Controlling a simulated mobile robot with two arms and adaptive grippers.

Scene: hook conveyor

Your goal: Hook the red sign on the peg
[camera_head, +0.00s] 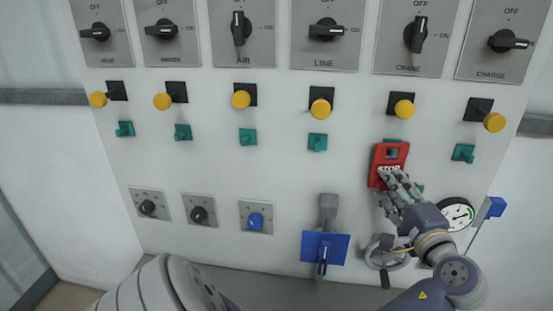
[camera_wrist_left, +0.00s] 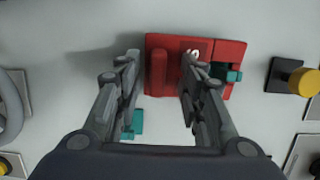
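The red sign (camera_head: 378,161), with the word STOP in white, is against the panel at the right; the left wrist view shows it too (camera_wrist_left: 170,43). A green peg (camera_wrist_left: 232,75) shows at a gap in the sign's right part in the wrist view, and near its upper part in the head view (camera_head: 392,154). I cannot tell how fully the peg passes through. My left gripper (camera_head: 391,179) is in front of the sign's lower part. Its fingers (camera_wrist_left: 162,65) are spread apart, with a raised red part of the sign between them, not visibly clamped. My right gripper is not in view.
A row of yellow knobs (camera_head: 321,106) and several green pegs (camera_head: 248,137) project from the panel. A round valve wheel (camera_head: 386,252), a gauge (camera_head: 457,214) and a blue-handled lever (camera_head: 493,207) are close to my left wrist. A blue plate (camera_head: 338,247) hangs lower middle.

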